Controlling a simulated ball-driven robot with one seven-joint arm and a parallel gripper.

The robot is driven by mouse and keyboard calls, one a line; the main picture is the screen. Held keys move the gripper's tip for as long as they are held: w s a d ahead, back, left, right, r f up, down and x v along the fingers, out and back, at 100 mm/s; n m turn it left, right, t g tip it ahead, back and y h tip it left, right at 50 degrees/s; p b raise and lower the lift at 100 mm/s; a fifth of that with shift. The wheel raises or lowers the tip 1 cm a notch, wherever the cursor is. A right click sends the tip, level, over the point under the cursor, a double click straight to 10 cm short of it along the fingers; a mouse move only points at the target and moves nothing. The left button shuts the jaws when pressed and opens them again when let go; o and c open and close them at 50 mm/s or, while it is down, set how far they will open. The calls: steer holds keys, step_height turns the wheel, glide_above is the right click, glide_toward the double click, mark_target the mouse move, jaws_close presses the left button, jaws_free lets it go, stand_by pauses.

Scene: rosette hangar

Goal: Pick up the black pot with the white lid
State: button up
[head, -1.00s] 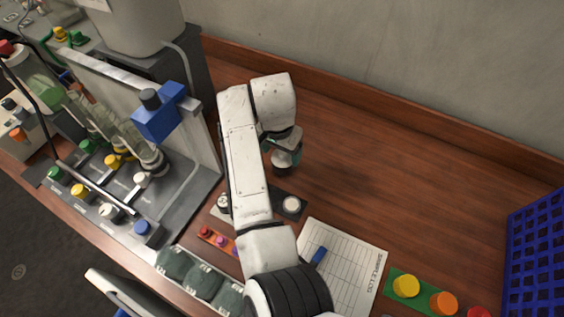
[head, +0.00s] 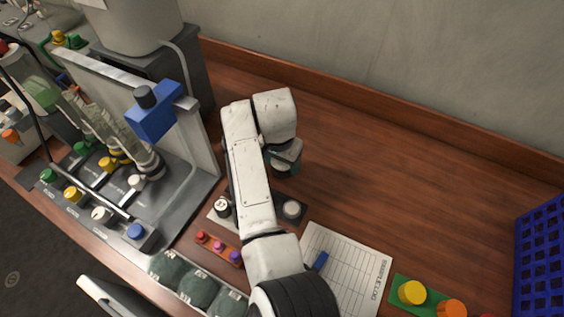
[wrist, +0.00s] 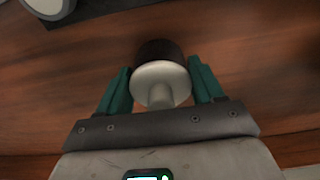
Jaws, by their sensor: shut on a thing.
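The black pot with the white lid (wrist: 160,82) is between the two green fingers of my gripper (wrist: 161,90) in the wrist view. The fingers are shut on it from both sides, and its white lid and knob face the camera. In the head view my gripper (head: 284,165) points down over the wooden bench, right of the pot panel. My own wrist largely covers the pot there. I cannot tell whether its base touches the bench.
A white round piece (head: 291,208) on a dark plate and a white-topped piece (head: 222,206) stand close by. A paper sheet (head: 345,270) with a blue pen lies in front. A blue-clamped rig (head: 154,120) stands left; a blue crate (head: 540,250) right. Bench behind is clear.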

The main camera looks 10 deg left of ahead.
steer(key=shift+r, duration=0.15)
steer(key=shift+c, duration=0.3)
steer(key=shift+r+p, duration=3.35)
steer(key=shift+r, duration=0.05)
